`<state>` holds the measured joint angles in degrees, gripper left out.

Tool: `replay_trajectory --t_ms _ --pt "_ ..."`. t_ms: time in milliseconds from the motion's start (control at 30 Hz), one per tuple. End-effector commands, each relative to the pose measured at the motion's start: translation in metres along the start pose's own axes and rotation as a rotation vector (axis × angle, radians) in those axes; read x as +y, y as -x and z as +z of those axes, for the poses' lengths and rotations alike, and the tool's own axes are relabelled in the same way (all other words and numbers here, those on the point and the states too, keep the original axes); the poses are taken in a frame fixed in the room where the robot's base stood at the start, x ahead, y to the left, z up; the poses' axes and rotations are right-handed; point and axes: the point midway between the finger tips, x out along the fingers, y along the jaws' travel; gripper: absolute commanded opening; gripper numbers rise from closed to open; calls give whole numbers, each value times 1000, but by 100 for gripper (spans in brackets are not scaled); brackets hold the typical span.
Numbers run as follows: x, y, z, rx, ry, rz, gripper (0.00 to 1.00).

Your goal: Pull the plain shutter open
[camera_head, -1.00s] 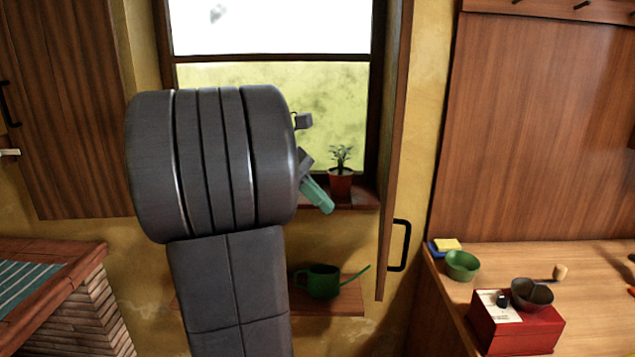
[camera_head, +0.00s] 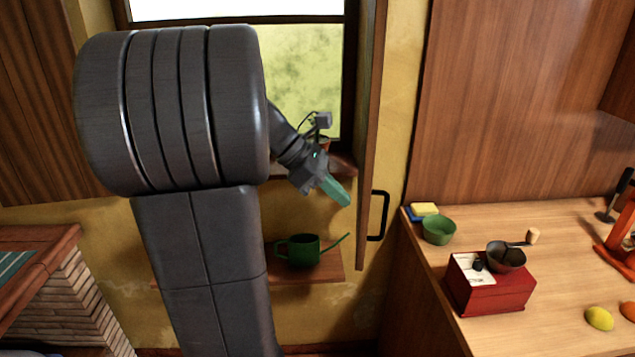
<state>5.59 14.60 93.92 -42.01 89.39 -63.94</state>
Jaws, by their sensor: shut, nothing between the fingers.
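The window's right wooden shutter (camera_head: 369,120) stands swung out from the wall and shows nearly edge-on, with a black bar handle (camera_head: 384,215) on its right face. Another wooden shutter (camera_head: 30,110) lies broad and flat to the left of the window, partly cut by the picture edge. I cannot tell for certain which one is the plain shutter. My gripper (camera_head: 345,201), with teal fingers, is shut and empty. It points down and right, just left of the right shutter's lower part, and the handle is on that shutter's other side. My arm hides part of the window.
A green watering can (camera_head: 304,250) stands on a small shelf (camera_head: 325,268) below the window. A counter (camera_head: 560,250) at right holds a green bowl (camera_head: 439,230), a red box (camera_head: 490,285) and a dark pan (camera_head: 507,256). A brick counter (camera_head: 60,300) is at left.

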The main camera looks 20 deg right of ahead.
Motion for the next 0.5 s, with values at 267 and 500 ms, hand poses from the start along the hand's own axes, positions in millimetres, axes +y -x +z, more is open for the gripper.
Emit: replay_trajectory --t_ms 267,500 --pt "0 -10 11 0 0 -1 0" --pt "0 -10 11 0 0 0 0"
